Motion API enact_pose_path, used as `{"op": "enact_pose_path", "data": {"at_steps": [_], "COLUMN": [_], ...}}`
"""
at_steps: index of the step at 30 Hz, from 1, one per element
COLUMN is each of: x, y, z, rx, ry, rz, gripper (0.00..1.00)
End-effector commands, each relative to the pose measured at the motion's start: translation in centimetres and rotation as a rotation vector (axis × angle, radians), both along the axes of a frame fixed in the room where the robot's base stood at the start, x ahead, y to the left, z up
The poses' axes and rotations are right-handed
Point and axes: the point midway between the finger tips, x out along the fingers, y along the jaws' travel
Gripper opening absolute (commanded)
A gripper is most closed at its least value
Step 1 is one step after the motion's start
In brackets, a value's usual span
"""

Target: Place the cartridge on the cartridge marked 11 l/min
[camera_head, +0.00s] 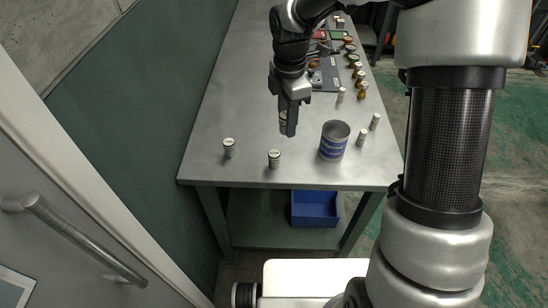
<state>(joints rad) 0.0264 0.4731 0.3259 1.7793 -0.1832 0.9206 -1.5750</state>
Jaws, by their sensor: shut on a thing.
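My gripper (288,128) points down over the near middle of the grey table and is shut on a small pale cartridge (282,119). The cartridge is mostly hidden by the fingers. Two more stand right of the can, a nearer one (361,138) and a farther one (374,121). Another cartridge (340,95) stands farther back. Their markings are too small to read, so I cannot tell which is marked 11 l/min.
A grey-blue open can (333,142) stands between the gripper and the right cartridges. Several brown bottles (358,78) line the right side. A dark panel (326,76) lies behind the gripper. A blue bin (314,209) sits beneath the table (225,105). The left tabletop is clear.

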Motion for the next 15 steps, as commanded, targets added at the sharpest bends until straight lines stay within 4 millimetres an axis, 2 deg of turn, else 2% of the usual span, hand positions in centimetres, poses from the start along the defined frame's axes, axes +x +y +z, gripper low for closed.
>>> {"op": "enact_pose_path", "data": {"at_steps": [3, 6, 10, 15], "x": [0.5, 0.7, 0.7, 0.7], "y": [1.7, 2.6, 3.1, 3.1], "z": [0.1, 0.4, -0.1, -3.3], "rx": [0.000, 0.000, 0.000, -0.001], "ry": [-0.002, -0.004, -0.001, 0.002], "rz": [0.280, 0.433, 0.528, 0.542], "gripper": [0.04, 0.04, 0.04, 0.04]}}
